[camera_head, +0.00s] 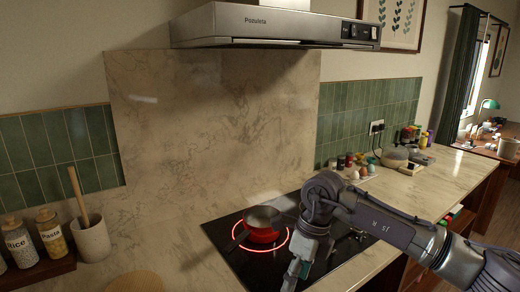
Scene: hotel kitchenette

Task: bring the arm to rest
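My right arm comes in from the right and bends down over the front of the black cooktop (222,234). My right gripper (295,274) points downward near the bottom edge of the picture. Its fingertips are small and partly cut off, so I cannot tell whether it is open or shut, and no held object shows. My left gripper is not in view. A small red pan (264,234) sits on the glowing ring of the cooktop, left of my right gripper and apart from it.
A range hood (280,27) hangs above the cooktop. Jars (50,234) and a utensil crock (92,240) stand at the left. The right counter (445,178) has clear room.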

